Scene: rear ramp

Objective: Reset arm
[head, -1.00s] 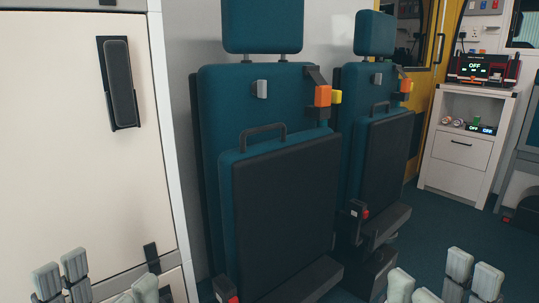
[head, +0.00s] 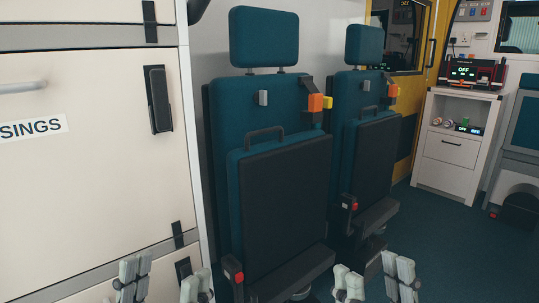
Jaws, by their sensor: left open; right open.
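My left gripper (head: 165,283) is at the bottom edge of the head view, in front of the white cabinet's lower part. Its pale grey fingers stand apart with nothing between them. My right gripper (head: 374,284) is at the bottom edge right of centre, in front of the dark floor near the folded seats. Its fingers are also apart and empty. Both grippers are cut off below by the frame, so most of the arms is hidden. Neither gripper is seen to touch anything.
A white cabinet (head: 85,185) with black latches fills the left side. Two folded teal seats (head: 222,105) (head: 346,90) with orange buckles stand in the middle. A white drawer unit (head: 448,170) carries a red device reading OFF (head: 475,72). Blue floor (head: 450,235) is clear at right.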

